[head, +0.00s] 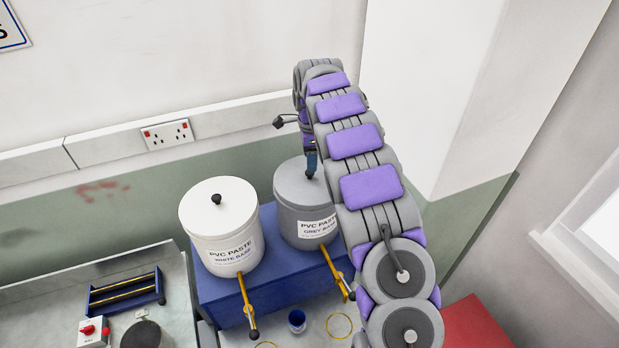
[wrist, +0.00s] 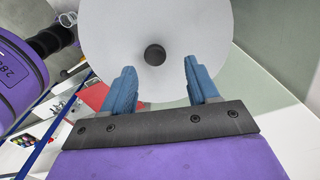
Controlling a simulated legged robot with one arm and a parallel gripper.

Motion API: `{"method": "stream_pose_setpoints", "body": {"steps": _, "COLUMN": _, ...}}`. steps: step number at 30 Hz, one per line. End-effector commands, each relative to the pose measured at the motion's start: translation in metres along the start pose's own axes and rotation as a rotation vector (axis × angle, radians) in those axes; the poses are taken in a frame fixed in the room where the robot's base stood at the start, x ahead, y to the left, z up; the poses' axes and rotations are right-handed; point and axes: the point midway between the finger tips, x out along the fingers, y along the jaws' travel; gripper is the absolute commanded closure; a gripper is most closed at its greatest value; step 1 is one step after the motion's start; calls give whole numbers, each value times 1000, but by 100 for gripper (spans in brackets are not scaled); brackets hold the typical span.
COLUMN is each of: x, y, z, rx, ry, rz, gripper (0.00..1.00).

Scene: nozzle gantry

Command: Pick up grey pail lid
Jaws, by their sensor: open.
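The grey pail (head: 300,225), labelled PVC paste grey base, stands on a blue stand. Its grey lid (head: 290,186) is on top, partly hidden by my arm. In the wrist view the lid (wrist: 195,35) is a pale disc with a dark round knob (wrist: 154,55) near its middle. My gripper (wrist: 166,80) is open, with its two blue fingers spread apart. The knob shows just beyond the fingertips, between their lines, and the jaws are empty. In the head view my gripper (head: 311,165) is above the lid; whether it touches is unclear.
A white pail (head: 222,250) with a dark-knobbed lid stands close on the left. The blue stand (head: 235,308) carries both pails, with yellow-handled taps in front. A wall is close behind, and a white column is at the right. A workbench is at the left.

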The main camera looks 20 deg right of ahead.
Motion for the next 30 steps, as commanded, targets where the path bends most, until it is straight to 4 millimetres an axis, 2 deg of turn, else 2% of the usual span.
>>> {"method": "stream_pose_setpoints", "body": {"steps": 9, "x": 38, "y": 6, "z": 2, "rx": 0, "ry": 1, "rz": 6, "gripper": 41}}
{"method": "stream_pose_setpoints", "body": {"steps": 17, "x": 42, "y": 5, "z": 2, "rx": 0, "ry": 0, "rz": 2, "gripper": 42}}
{"method": "stream_pose_setpoints", "body": {"steps": 30, "x": 42, "y": 5, "z": 3, "rx": 0, "ry": 0, "rz": 2, "gripper": 84}}
